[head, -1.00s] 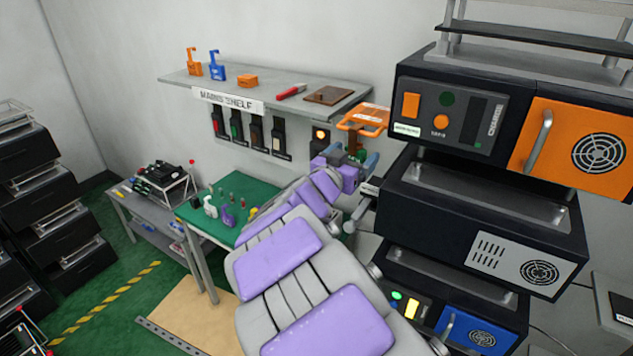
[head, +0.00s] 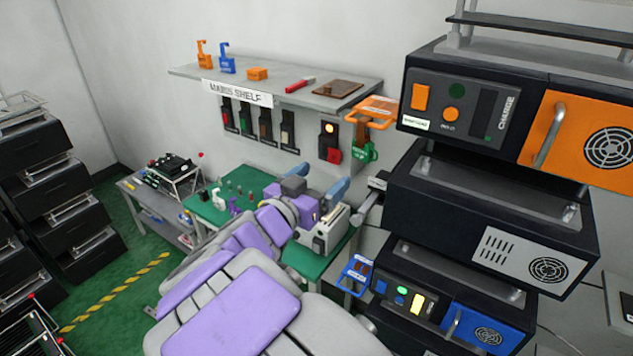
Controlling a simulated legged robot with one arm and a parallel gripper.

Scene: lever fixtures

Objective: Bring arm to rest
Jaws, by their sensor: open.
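My arm, purple and grey, reaches up from the bottom of the head view. My gripper (head: 305,188) is at its far end, above the green workbench (head: 305,262) and below the wall levers. Its two blue-grey fingers are apart, with nothing seen between them. A row of dark lever switches (head: 262,131) is on the wall under the shelf. To their right is a lever box (head: 330,141) with a lit orange lamp and a red part. My gripper is apart from them. My arm hides part of the bench.
The shelf (head: 345,100) above holds orange and blue items, a red-handled tool and a brown board. Stacked black machines (head: 470,190) with protruding handles stand close on the right. A grey side table (head: 150,200) and black drawers (head: 50,190) are left. Green floor shows between them.

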